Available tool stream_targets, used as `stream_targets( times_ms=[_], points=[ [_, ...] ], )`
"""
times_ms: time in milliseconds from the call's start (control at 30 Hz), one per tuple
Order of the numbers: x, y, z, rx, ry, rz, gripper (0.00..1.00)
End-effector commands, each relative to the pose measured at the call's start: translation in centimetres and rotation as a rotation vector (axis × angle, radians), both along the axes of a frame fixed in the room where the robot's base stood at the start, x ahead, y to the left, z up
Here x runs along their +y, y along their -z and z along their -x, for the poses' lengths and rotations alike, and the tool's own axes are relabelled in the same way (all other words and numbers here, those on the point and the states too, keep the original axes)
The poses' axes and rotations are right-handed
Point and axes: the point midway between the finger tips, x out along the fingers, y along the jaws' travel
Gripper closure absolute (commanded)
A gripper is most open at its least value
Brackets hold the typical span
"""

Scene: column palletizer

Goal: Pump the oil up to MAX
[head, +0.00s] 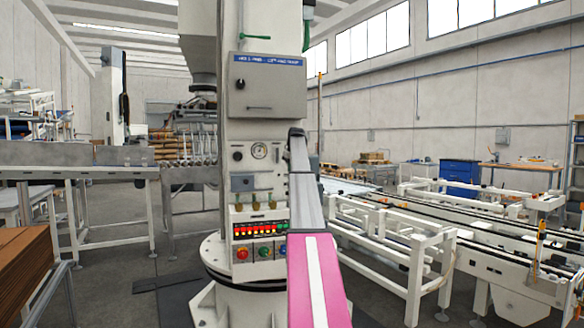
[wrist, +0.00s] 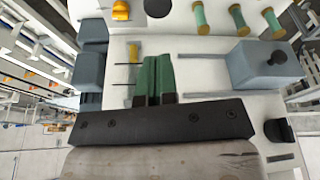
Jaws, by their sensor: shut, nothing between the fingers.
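My gripper (wrist: 153,62) is shut and empty in the wrist view, its green fingers together before the white column face. In the head view, my arm covers its end beside the column (head: 232,110). The wrist view looks upside down against the head view. Just left of the fingers is a slim upright tube (wrist: 133,52), yellow in its upper part, with two thin black marks beside it; no lettering is readable. To the right is a grey-blue box (wrist: 265,68) with a dark knob; it also shows in the head view (head: 242,182). I cannot tell which part is the pump.
Several green, brass-capped tubes (wrist: 240,20) sit near the box. Grey-blue blocks (wrist: 93,58) stand left of the fingers. The column carries a round gauge (head: 259,151) and a lit red-button panel (head: 260,229). White conveyor frames (head: 410,250) stand right; stacked brown boards (head: 25,265) lie left.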

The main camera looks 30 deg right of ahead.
Motion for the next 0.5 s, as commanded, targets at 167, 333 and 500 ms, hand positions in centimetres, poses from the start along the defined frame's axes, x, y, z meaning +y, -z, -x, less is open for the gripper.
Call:
stream_targets(
  times_ms=[167, 333, 500],
  points=[
    [0.1, 3.4, -0.9, 0.001, 0.000, 0.000, 1.00],
    [0.2, 6.3, -1.5, 0.001, 0.000, 0.000, 1.00],
    [0.1, 8.4, -1.5, 0.001, 0.000, 0.000, 1.00]
  ],
)
